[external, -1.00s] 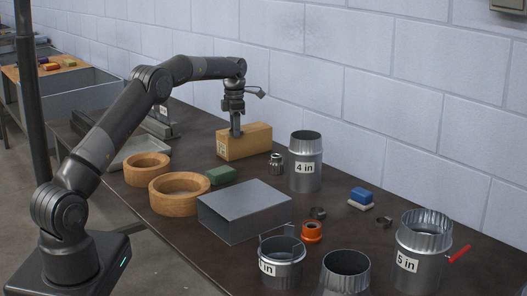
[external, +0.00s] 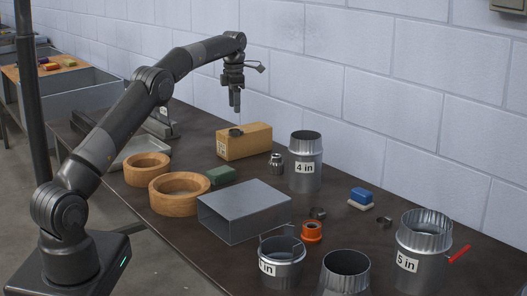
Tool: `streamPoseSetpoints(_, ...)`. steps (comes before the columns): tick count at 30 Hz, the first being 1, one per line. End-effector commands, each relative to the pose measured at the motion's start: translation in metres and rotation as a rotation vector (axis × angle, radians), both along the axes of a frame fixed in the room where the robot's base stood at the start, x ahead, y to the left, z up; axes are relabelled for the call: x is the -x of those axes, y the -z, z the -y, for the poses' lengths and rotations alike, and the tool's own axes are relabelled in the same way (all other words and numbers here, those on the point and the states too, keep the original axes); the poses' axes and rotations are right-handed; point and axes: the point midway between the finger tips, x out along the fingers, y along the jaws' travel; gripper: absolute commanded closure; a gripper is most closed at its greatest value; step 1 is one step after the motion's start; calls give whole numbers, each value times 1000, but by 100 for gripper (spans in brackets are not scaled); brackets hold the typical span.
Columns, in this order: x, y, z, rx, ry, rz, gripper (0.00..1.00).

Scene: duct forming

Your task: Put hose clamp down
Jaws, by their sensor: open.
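A small dark metal ring, seemingly the hose clamp (external: 236,132), lies on top of the wooden block (external: 246,146) near the wall. My gripper (external: 237,108) is open and empty, pointing down above the block and clear of the clamp. Two similar dark clamps lie on the table: one behind the orange ring (external: 312,232), and one (external: 384,222) to the right of the blue block.
A metal fitting (external: 276,166) and the "4 in" duct (external: 305,170) stand right of the block. Wooden rings (external: 178,200), a green block (external: 220,174) and a sheet-metal duct (external: 240,218) lie in front. More round ducts stand at the right.

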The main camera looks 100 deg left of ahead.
Motion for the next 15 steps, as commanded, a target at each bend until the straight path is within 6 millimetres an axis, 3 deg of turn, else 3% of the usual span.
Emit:
streamPoseSetpoints(6, -1, -23, -1, -1, 0, 1, 43)
streamPoseSetpoints(15, 0, -35, 0, 0, 0, 0, 43)
